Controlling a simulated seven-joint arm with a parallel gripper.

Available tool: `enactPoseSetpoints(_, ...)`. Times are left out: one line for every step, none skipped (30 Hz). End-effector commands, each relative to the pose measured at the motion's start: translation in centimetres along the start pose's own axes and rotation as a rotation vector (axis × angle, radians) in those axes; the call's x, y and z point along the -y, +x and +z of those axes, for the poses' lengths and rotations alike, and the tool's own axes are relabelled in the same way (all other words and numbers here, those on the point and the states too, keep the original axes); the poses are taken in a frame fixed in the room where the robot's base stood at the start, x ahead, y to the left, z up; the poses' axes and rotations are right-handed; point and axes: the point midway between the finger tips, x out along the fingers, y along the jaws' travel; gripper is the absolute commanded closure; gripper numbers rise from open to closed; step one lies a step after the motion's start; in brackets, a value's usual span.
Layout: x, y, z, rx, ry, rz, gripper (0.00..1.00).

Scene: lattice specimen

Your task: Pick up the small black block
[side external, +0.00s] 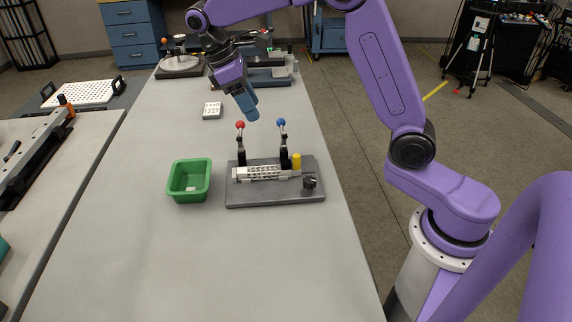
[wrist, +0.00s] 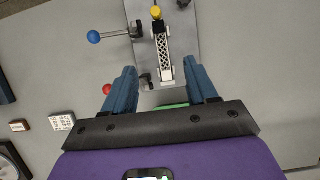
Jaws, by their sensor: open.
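No separate small black block stands out for certain. A small dark piece (side external: 309,181) sits at the right front of the grey fixture plate (side external: 262,196); I cannot tell whether it is a loose block or part of the fixture. A pale lattice specimen (side external: 262,173) lies on the plate, and also shows in the wrist view (wrist: 163,58). My gripper (side external: 251,115) is open and empty, in the air above and behind the fixture. In the wrist view its blue fingers (wrist: 160,68) are spread, with the specimen visible between and beyond them.
Two upright clamps with a red knob (side external: 240,125) and a blue knob (side external: 281,122) rise from the fixture. A green bin (side external: 189,181) is to the left. A white dotted block (side external: 212,110) lies behind. The front table is clear.

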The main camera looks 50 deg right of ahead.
Motion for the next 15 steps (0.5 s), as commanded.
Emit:
enactPoseSetpoints(-0.1,0.3,0.0,0.003,0.002,-0.002,0.43)
enactPoseSetpoints(-0.1,0.6,0.0,0.003,0.002,-0.002,0.43)
enactPoseSetpoints(-0.1,1.1,0.0,0.004,0.001,-0.002,0.43)
enactPoseSetpoints(-0.1,1.5,0.0,0.005,0.001,-0.003,0.43)
enactPoseSetpoints(-0.1,2.0,0.1,0.005,0.001,-0.003,0.43)
enactPoseSetpoints(-0.1,2.8,0.1,0.005,0.002,-0.003,0.43)
enactPoseSetpoints(-0.1,3.4,0.1,0.006,0.002,-0.003,0.43)
enactPoseSetpoints(-0.1,4.0,0.1,0.005,0.002,-0.003,0.43)
enactPoseSetpoints(-0.1,4.7,0.1,0.005,0.002,-0.003,0.43)
enactPoseSetpoints(-0.1,5.3,0.1,0.006,0.002,-0.004,0.43)
enactPoseSetpoints(-0.1,5.8,0.1,0.005,0.001,-0.003,0.43)
enactPoseSetpoints(-0.1,6.6,0.1,0.005,0.001,-0.003,0.43)
enactPoseSetpoints(-0.1,7.2,0.1,0.005,0.002,-0.003,0.43)
enactPoseSetpoints(-0.1,7.7,0.1,0.005,0.002,-0.003,0.43)
enactPoseSetpoints(-0.1,8.5,0.0,0.004,0.002,-0.002,0.43)
